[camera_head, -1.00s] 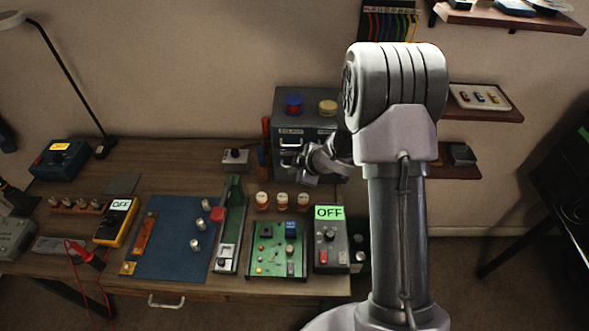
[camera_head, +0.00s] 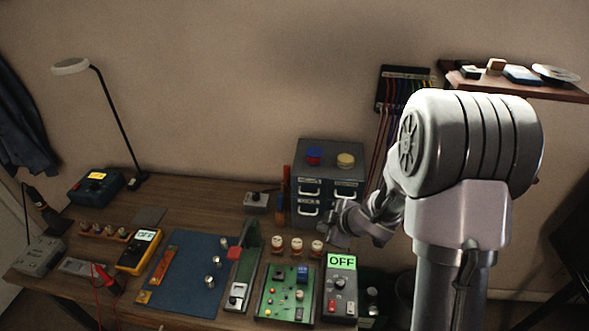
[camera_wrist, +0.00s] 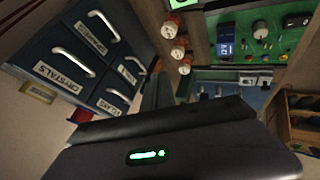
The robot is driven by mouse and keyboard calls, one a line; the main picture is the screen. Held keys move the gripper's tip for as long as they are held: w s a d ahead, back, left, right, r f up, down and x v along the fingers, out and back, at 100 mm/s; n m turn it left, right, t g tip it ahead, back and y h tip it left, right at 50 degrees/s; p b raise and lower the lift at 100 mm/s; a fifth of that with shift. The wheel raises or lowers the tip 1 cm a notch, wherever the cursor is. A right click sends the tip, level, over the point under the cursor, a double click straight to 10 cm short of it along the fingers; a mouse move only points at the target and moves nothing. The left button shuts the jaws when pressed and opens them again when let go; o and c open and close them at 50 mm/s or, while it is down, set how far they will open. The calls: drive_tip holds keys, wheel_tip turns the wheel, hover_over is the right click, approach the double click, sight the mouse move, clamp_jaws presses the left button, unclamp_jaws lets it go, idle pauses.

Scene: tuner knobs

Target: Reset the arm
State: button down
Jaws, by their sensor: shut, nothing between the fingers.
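My gripper (camera_head: 333,222) is raised in front of the grey drawer cabinet (camera_head: 327,166), above the back right part of the workbench. It is shut and holds nothing. In the wrist view my gripper's dark body (camera_wrist: 175,130) fills the lower part, with a lit green indicator on it. The cabinet's labelled drawers (camera_wrist: 80,62) show at upper left there, and the green circuit board (camera_wrist: 262,35) shows at upper right. My arm stands at the right of the head view and hides part of the wall and shelves.
The workbench holds a blue mat (camera_head: 190,275), a green circuit board (camera_head: 285,291), a box reading OFF (camera_head: 341,290), several small jars (camera_head: 297,246), a yellow multimeter (camera_head: 138,252) and a lamp (camera_head: 115,120). A shelf (camera_head: 520,88) is on the wall at upper right.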

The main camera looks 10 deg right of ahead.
drive_tip(key=s+d+r+m+h+b, duration=0.2)
drive_tip(key=r+m, duration=0.2)
drive_tip(key=r, duration=0.2)
drive_tip(key=s+d+r+m+h+b, duration=0.2)
drive_tip(key=s+r+m+h, duration=0.1)
drive_tip(key=r+m, duration=0.15)
drive_tip(key=s+a+r+m+y+b, duration=0.1)
drive_tip(key=s+a+m, duration=0.3)
drive_tip(key=s, duration=0.7)
drive_tip(key=s+a+r+m+g+y+b, duration=0.1)
drive_tip(key=s+a+r+m+y+b, duration=0.1)
drive_tip(key=s+a+m, duration=0.3)
drive_tip(key=s+a+y+b, duration=0.1)
drive_tip(key=s+a, duration=0.2)
drive_tip(key=s, duration=0.3)
drive_tip(key=shift+r+g, duration=0.25)
drive_tip(key=shift+g, duration=0.05)
